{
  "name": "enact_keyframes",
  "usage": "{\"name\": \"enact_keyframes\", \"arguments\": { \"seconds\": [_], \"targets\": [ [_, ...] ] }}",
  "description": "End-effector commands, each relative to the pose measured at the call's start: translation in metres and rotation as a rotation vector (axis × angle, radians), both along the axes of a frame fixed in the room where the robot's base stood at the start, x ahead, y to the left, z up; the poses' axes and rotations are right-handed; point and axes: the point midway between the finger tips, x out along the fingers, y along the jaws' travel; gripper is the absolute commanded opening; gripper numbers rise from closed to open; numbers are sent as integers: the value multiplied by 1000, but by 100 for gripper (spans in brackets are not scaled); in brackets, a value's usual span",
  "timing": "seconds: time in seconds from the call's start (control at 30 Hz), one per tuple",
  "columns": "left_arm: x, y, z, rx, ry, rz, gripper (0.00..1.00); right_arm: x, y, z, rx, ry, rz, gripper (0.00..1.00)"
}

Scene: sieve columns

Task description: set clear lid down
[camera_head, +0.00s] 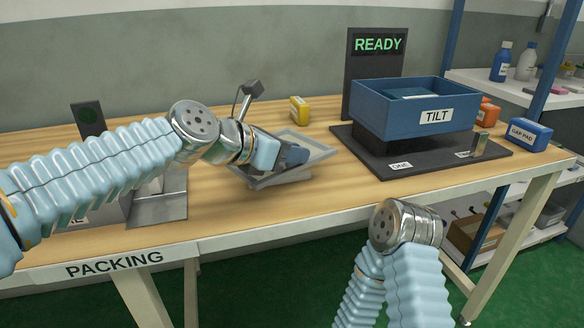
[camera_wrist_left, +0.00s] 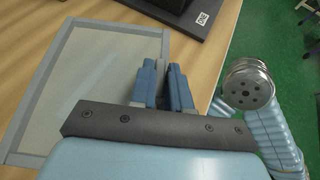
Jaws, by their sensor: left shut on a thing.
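The clear lid (camera_head: 312,143), a see-through panel in a grey frame, is over the middle of the packing table in the head view. It also fills the left of the left wrist view (camera_wrist_left: 75,85). The gripper and wrist hide part of the lid. My right gripper is out of view; only that arm's wrist shows.
A blue bin (camera_head: 414,105) marked TILT sits on a dark base (camera_head: 440,160) right of the lid, before a READY screen (camera_head: 378,45). A yellow object (camera_head: 299,110) stands behind the lid. A grey metal device (camera_head: 160,208) is at left. Bare table (camera_head: 240,218) lies in front.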

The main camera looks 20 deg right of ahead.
Motion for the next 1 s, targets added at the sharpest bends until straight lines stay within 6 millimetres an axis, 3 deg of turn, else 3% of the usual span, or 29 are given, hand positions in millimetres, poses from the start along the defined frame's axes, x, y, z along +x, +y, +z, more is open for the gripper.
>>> {"name": "enact_keyframes", "arguments": {
  "seconds": [0.03, 0.17, 0.47, 0.5, 0.67, 1.0],
  "targets": [
    [1, 0, -13, 0, 4, 0, 0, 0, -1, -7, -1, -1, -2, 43],
    [0, 1, -31, 0, 2, 1, 0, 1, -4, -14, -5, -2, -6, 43],
    [0, 0, -32, 0, 2, 0, 0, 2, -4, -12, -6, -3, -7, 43],
    [0, 0, -33, 0, 2, 0, 18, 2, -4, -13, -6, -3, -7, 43],
    [0, 0, -32, 0, 2, 0, 42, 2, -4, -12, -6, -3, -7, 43],
    [-1, 2, -28, 0, 0, 0, 42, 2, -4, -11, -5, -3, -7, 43]
  ]
}}
